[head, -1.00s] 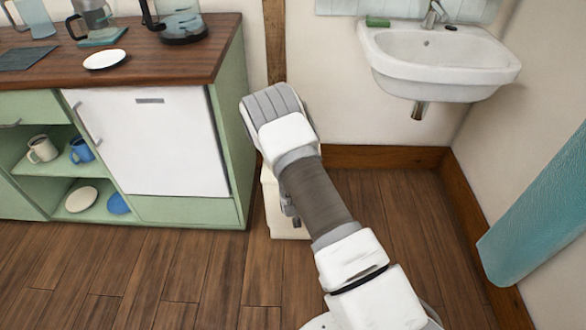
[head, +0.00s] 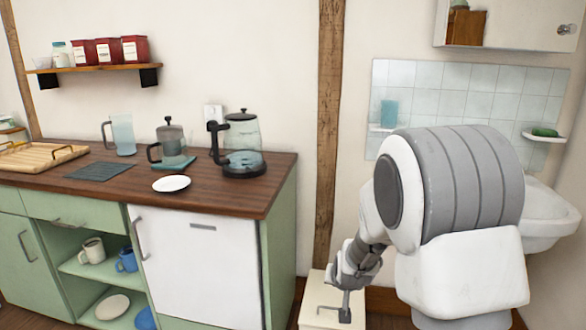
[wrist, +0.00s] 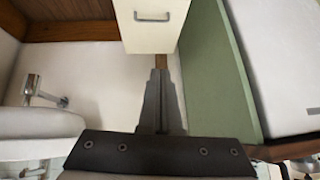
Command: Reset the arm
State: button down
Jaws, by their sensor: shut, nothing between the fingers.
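My arm reaches up from the lower right of the head view, with its large white and grey joint in front of the sink. My gripper (head: 346,310) hangs below the forearm, partly in line with a small cream cabinet (head: 318,316). In the wrist view, the two dark fingers of my gripper (wrist: 160,73) lie together with nothing between them. The cream cabinet (wrist: 150,40), with its grey handle, shows beyond the fingertips. I cannot tell the exact gap between them.
A green counter unit with a wooden top (head: 240,195) stands at left. It carries a glass kettle (head: 243,150), a French press (head: 170,142), a white plate (head: 171,183) and a pitcher (head: 123,134). The sink (head: 550,212) is at right, partly hidden by my arm.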

jog(key=s+d+r+n+g, duration=0.1)
jog(key=s+d+r+n, duration=0.1)
jog(key=s+r, duration=1.7)
jog(key=s+g, duration=0.1)
jog(key=s, duration=1.2)
notch_tip(320, 180, up, 24)
jog(key=p, duration=2.4)
jog(key=shift+d+r+p, duration=0.25)
jog(key=shift+d+p, duration=0.1)
jog(key=shift+w, duration=0.1)
